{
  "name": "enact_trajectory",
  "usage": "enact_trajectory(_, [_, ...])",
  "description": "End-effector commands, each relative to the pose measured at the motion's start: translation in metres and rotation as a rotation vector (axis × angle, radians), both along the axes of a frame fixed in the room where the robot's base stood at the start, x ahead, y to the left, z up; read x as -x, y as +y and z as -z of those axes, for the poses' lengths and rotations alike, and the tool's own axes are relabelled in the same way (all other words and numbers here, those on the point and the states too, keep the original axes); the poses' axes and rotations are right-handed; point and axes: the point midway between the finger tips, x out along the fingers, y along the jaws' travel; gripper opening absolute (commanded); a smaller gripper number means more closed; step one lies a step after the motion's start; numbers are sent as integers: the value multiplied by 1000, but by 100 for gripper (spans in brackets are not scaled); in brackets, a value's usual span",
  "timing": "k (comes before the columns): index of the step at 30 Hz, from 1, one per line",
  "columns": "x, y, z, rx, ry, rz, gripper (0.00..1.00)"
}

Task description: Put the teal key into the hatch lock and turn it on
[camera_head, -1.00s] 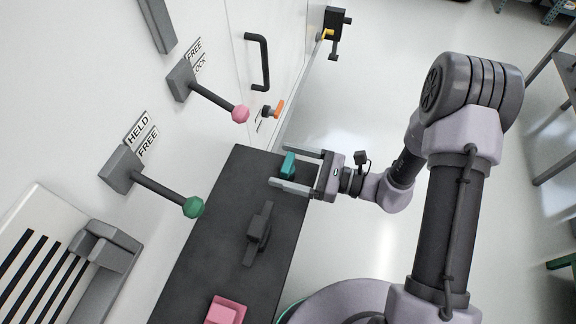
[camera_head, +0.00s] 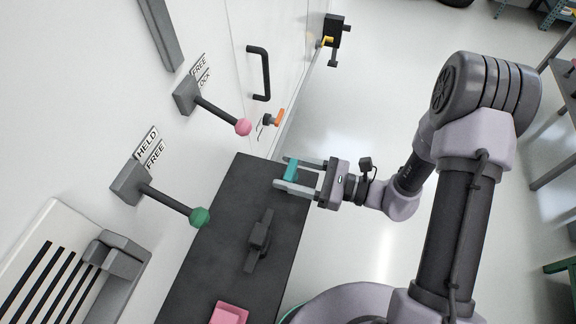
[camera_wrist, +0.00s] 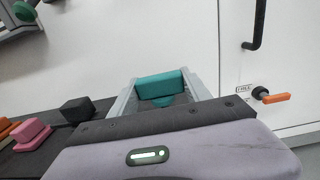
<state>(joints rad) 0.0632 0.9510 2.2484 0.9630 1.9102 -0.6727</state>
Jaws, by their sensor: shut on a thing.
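The teal key (camera_head: 291,170) is between the fingers of my gripper (camera_head: 289,174), which is shut on it, near the far right end of the dark shelf. In the wrist view the teal key (camera_wrist: 161,85) shows as a broad teal grip between both fingers; its far end is hidden. On the white wall beyond, an orange key or handle (camera_head: 278,117) sits at a small dark fitting (camera_head: 267,120) below a black door handle. It also shows in the wrist view (camera_wrist: 275,98), to the right of my gripper. I cannot tell for certain whether this fitting is the hatch lock.
The dark shelf (camera_head: 222,229) holds a black item (camera_head: 259,240) and a pink block (camera_head: 229,313). Levers with a pink knob (camera_head: 243,127) and a green knob (camera_head: 199,217) stick out from the wall. A black bracket with a yellow part (camera_head: 328,42) is farther off.

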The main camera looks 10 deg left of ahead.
Motion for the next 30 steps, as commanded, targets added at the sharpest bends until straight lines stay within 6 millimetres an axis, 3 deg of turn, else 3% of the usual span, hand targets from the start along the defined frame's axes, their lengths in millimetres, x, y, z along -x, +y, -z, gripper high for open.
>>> enact_trajectory(9, [77, -48, -12, -3, 6, 9, 10])
enact_trajectory(15, [112, -69, -13, -2, 2, 6, 10])
enact_trajectory(22, [122, -74, -26, -1, -1, 2, 10])
enact_trajectory(30, [117, -75, -23, 1, -1, 20, 10])
